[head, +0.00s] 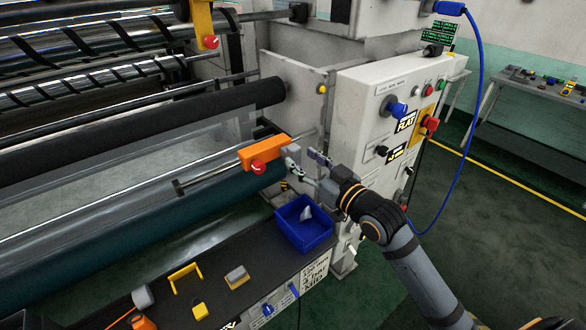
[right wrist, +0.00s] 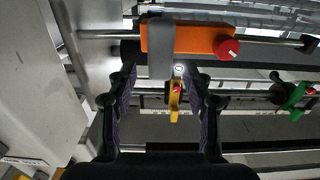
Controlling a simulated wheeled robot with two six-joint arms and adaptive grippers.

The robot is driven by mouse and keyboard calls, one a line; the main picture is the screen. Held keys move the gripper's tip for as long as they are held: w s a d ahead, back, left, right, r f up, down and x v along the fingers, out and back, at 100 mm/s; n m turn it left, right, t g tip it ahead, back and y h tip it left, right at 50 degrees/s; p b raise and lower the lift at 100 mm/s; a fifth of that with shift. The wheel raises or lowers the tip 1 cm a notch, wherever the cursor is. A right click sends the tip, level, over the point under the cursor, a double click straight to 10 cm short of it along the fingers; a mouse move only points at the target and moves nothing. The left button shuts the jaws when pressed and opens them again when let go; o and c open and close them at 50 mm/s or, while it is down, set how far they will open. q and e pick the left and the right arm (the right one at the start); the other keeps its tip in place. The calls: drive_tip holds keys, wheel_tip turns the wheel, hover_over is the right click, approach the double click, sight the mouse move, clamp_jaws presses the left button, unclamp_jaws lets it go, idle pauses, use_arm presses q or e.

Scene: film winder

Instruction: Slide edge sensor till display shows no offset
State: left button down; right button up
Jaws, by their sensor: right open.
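The edge sensor is an orange block (head: 264,152) with a red knob, on a thin metal rail beside the dark roller in the head view. In the right wrist view the orange block (right wrist: 190,38) spans the upper middle, with a grey plate (right wrist: 160,50) at its left end. My right gripper (head: 308,168) is open, just right of the sensor. In the wrist view its fingertips (right wrist: 160,74) stand either side of the grey plate's lower part, with visible gaps. A display (head: 440,33) with green characters stands on the cabinet; its reading is too small to tell. My left gripper is out of view.
The white control cabinet (head: 375,130) stands right of the gripper. A blue bin (head: 304,232) sits below it on the dark bench, with small parts to its left. A blue cable (head: 481,80) hangs at the right. Open floor lies beyond.

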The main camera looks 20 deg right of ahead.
sight(297, 155)
drive_tip(key=shift+b+x, duration=0.7)
drive_tip(key=shift+x, duration=1.6)
drive_tip(key=shift+r, duration=0.1)
clamp_jaws()
